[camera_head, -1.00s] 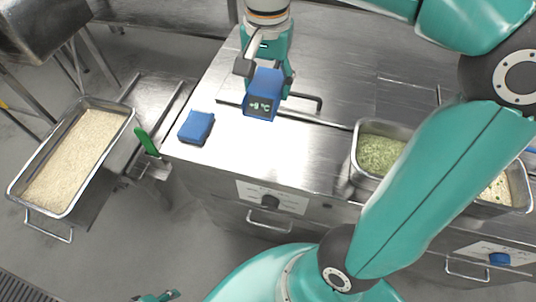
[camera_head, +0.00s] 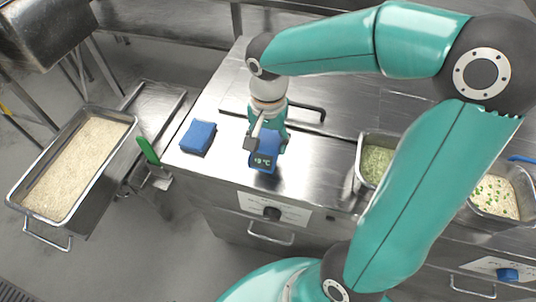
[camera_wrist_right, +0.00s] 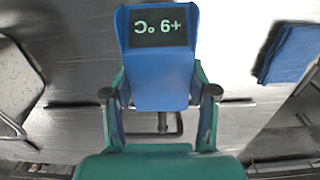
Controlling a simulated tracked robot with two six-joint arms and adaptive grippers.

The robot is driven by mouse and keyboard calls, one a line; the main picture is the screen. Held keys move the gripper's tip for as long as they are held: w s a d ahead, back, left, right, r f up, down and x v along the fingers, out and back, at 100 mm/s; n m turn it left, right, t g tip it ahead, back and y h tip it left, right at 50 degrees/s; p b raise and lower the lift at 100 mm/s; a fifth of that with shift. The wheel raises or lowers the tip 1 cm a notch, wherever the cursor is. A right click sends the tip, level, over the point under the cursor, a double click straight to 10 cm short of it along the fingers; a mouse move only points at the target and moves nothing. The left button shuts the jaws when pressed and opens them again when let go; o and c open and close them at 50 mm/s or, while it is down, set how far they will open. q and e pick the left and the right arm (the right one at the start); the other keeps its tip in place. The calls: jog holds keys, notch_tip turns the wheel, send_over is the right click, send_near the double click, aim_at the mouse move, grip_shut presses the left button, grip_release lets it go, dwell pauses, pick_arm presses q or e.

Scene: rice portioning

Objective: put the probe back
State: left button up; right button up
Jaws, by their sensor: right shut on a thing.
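The probe is a blue block-shaped device (camera_head: 263,157) with a dark display reading about +9 °C. In the right wrist view the probe (camera_wrist_right: 160,62) sits between the fingers, its display upside down. My right gripper (camera_head: 266,141) is shut on it over the steel counter, near the front edge; it also shows in the right wrist view (camera_wrist_right: 160,93). I cannot tell whether the probe touches the counter. A folded blue cloth-like pad (camera_head: 198,137) lies to the left of the probe, apart from it; the pad (camera_wrist_right: 291,53) is at upper right in the wrist view. My left gripper is not in view.
A steel pan of rice (camera_head: 38,206) stands at the left, with a green-handled tool (camera_head: 147,150) near it. Pans of green food (camera_head: 361,181) and rice with green bits (camera_head: 516,213) sit in the right of the steel counter (camera_head: 222,115). A bent black bar (camera_head: 306,107) lies behind the gripper.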

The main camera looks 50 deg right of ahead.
aim_at(268, 140)
jog(key=shift+f, duration=2.8)
jog(key=o, duration=1.2)
jog(key=shift+c, duration=0.2)
notch_tip(268, 140, up, 12)
jog(key=shift+r, duration=0.1)
